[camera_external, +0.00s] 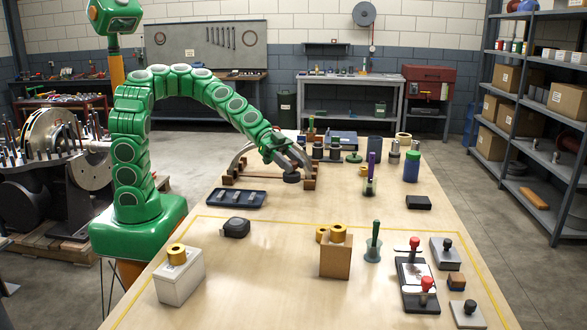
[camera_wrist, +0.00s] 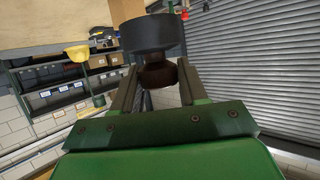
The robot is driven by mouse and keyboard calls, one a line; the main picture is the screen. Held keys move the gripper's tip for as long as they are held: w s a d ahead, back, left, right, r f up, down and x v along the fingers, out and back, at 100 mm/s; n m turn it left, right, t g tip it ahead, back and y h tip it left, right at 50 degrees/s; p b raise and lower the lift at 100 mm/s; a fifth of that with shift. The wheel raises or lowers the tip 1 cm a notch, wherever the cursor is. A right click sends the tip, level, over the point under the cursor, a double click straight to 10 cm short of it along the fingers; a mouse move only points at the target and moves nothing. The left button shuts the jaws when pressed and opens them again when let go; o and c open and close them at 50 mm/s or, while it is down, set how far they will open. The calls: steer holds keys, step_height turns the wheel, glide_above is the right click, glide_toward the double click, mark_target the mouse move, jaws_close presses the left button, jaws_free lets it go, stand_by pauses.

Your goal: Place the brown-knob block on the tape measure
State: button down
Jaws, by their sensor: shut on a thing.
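The black tape measure (camera_external: 236,228) lies on the table, left of the middle, near a yellow line. In the wrist view, my gripper (camera_wrist: 157,95) is shut on the brown knob of the brown-knob block (camera_wrist: 152,35). The block's dark round body shows beyond the fingertips. In the external view, the dark block (camera_external: 291,177) appears beside the arch; its knob is hidden by my gripper. The tape measure is not in the wrist view.
A white box (camera_external: 180,282) with a yellow ring and a brown box (camera_external: 336,262) stand in front. Bare table lies between.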

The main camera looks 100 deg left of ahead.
steer(key=shift+s+d+f+m+g+h, duration=0.1)
steer(key=shift+s+d+m+g+h, duration=0.2)
steer(key=shift+s, duration=0.3)
steer(key=shift+s+d+m+g+h, duration=0.1)
steer(key=shift+s+m+g+h, duration=0.1)
steer(key=shift+s+m+h, duration=0.25)
steer(key=s+d+r+m+g+h, duration=0.2)
steer(key=s+d+m+g+h, duration=0.15)
steer(key=s, duration=0.35)
step_height(320, 180, up, 7)
steer(key=m+g, duration=0.5)
steer(key=g, duration=0.1)
glide_above(235, 222)
steer(key=shift+f, duration=9.85)
steer(key=shift+f, duration=0.15)
steer(key=c, duration=0.6)
jaws_free()
